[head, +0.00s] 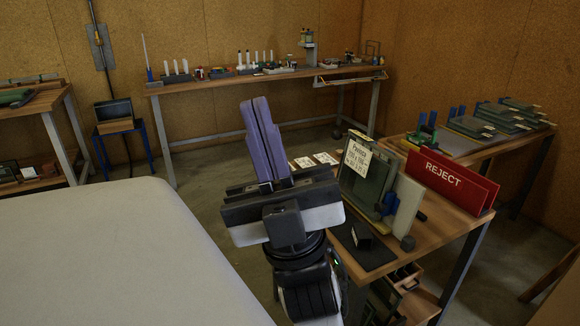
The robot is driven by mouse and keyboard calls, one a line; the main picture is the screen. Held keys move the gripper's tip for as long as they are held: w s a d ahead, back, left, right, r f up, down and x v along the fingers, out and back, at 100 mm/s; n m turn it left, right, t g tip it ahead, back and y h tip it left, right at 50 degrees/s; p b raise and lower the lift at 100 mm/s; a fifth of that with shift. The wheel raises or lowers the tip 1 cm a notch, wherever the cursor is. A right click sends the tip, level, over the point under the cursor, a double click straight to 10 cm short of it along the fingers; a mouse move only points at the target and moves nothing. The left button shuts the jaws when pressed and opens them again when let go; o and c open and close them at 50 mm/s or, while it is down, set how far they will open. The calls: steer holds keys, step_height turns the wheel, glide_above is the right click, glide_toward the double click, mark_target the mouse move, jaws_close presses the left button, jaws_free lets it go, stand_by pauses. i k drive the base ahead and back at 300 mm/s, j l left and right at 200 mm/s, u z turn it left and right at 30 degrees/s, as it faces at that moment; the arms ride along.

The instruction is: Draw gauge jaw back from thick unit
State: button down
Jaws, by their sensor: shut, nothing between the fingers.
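My gripper (256,106) is in the middle of the view, raised with its purple fingers pointing up. The fingers are shut together with nothing between them. It is left of the right-hand bench and apart from the things there. Several upright panels, which look like framed glass units (370,184), stand on that bench; one carries a handwritten paper label (357,156). I cannot tell which panel is the thick unit or which part is the gauge jaw. My gripper and wrist hide the bench's left end.
A red REJECT sign (443,178) stands behind the panels on the bench (458,222). Stacked units (497,117) lie farther back. A small dark block (361,236) sits on a dark mat. Another bench (262,80) with tools lines the back wall. Open floor lies between.

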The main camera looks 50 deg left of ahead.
mark_target(390, 204)
steer(key=k+j+u, duration=0.2)
steer(key=j, duration=0.2)
steer(key=j+u, duration=0.45)
steer(key=j, duration=0.35)
steer(key=k, duration=0.05)
